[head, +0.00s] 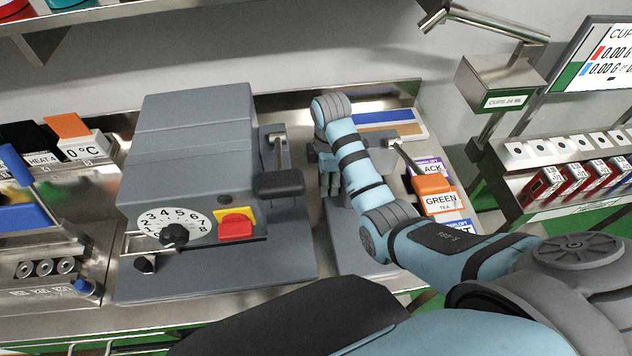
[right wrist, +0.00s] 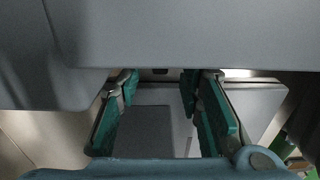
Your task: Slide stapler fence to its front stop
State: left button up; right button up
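My right gripper (head: 329,186) points down beside the right side of the large grey machine, above a grey base plate (head: 352,255). In the right wrist view the right gripper (right wrist: 163,112) is open, its two green-padded fingers well apart with nothing held. Between and below the fingers lies a flat grey plate (right wrist: 150,125), with a grey block (right wrist: 180,35) across the top of the view. My right arm covers much of the unit on this plate, likely the stapler. I cannot clearly tell its fence or front stop. My left gripper is not in view.
The large grey machine (head: 190,130) has a numbered dial (head: 173,233), a red switch (head: 236,226) and a black-padded lever (head: 279,184) close to the right gripper.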

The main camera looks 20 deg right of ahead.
jog(key=shift+f, duration=0.85)
jog(key=shift+c, duration=0.4)
grip_shut()
